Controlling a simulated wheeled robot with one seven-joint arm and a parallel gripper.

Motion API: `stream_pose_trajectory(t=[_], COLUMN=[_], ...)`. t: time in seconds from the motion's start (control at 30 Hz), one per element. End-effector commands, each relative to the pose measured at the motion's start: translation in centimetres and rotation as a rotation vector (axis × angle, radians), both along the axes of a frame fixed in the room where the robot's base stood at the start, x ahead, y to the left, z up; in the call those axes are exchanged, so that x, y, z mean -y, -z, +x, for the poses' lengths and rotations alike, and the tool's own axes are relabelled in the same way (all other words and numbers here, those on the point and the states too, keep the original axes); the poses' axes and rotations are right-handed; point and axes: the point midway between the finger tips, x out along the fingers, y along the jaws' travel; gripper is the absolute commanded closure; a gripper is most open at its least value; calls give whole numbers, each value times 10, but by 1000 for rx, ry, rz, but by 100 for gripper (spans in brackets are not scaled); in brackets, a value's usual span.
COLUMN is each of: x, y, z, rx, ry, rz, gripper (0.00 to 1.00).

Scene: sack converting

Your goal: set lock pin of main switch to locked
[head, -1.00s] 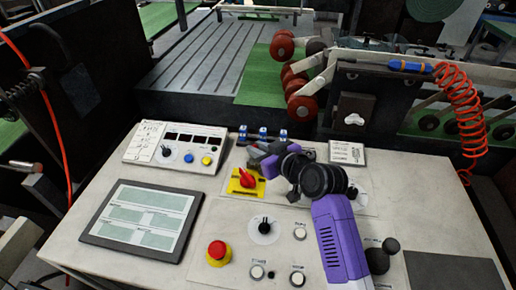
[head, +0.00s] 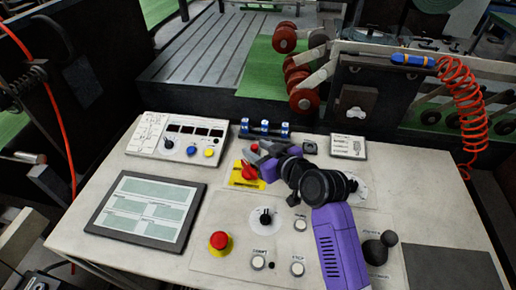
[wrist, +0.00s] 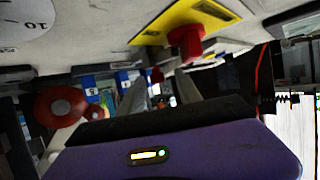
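The main switch is a red rotary handle (head: 249,171) on a yellow plate (head: 240,184) in the console's middle. In the wrist view the red handle (wrist: 186,43) and yellow plate (wrist: 200,14) show at the top, just above my fingers. My gripper (head: 252,157) is just behind and right of the handle, low over the console. In the wrist view its two grey fingers (wrist: 160,92) stand apart with a gap and hold nothing that I can see. A small red piece (wrist: 157,75) shows between them; I cannot tell whether it is the lock pin.
A red emergency button (head: 219,241) and a black selector (head: 265,217) are in front of the switch. A tablet-like screen (head: 147,209) lies left, and a small control box (head: 176,138) behind it. Blue-and-silver parts (head: 264,129) stand close behind my gripper.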

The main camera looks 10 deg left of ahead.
Motion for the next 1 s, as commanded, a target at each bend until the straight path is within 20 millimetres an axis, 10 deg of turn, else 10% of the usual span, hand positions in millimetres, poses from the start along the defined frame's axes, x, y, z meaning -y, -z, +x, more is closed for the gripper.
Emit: stream_pose_trajectory(t=[1.0], x=[50], y=[-30], z=[-53], rx=[1], ry=[1], rz=[0], gripper=[59])
